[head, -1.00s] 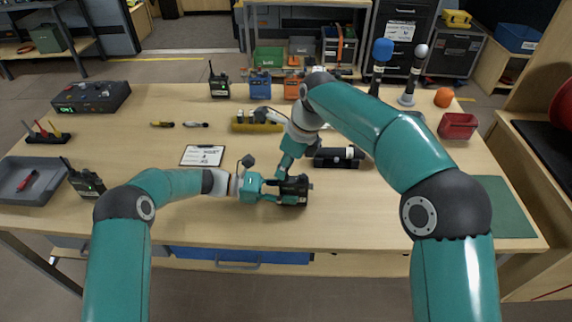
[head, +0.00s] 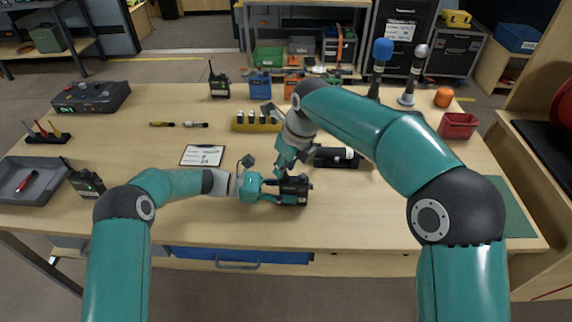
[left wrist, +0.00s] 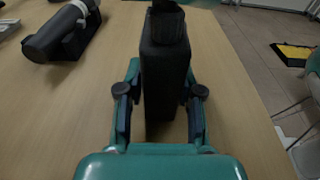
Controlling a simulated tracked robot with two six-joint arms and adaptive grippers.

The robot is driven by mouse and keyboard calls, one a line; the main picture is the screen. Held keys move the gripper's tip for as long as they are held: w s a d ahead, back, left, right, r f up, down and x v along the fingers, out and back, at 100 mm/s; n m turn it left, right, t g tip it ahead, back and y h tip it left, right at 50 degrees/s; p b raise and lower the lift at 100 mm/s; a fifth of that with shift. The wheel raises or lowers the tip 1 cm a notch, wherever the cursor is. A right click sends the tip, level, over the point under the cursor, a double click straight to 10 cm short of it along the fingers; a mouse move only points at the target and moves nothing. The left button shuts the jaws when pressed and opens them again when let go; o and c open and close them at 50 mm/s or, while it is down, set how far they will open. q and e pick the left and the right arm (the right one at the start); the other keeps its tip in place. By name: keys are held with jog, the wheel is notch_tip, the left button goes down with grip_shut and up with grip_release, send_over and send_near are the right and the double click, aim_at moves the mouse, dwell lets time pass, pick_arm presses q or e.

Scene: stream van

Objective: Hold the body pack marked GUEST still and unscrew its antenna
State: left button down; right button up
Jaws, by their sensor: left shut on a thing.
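A black body pack (head: 297,187) is above the front middle of the table; its marking cannot be read. My left gripper (head: 284,193) is shut on it. In the left wrist view the dark pack (left wrist: 165,70) stands between the two fingers of my left gripper (left wrist: 160,92). My right gripper (head: 283,168) comes down from above, close to the pack's left end. Its fingertips are small and partly merged with the pack, so I cannot tell whether they grip anything. I cannot make out the antenna.
A black cylinder with a white band (head: 338,158) lies just behind the pack. A clipboard (head: 202,155) lies to the left. Radios stand at the back (head: 218,84) and left (head: 87,181). A yellow block with several small items (head: 257,122) is farther back. The table's front edge is close.

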grip_shut()
jog(key=n+g, duration=0.1)
jog(key=n, duration=0.3)
jog(key=shift+y, duration=0.3)
jog(key=n+g, duration=0.1)
jog(key=n, duration=0.2)
jog(key=shift+n, duration=0.5)
jog(key=n+g, duration=0.1)
jog(key=n, duration=0.3)
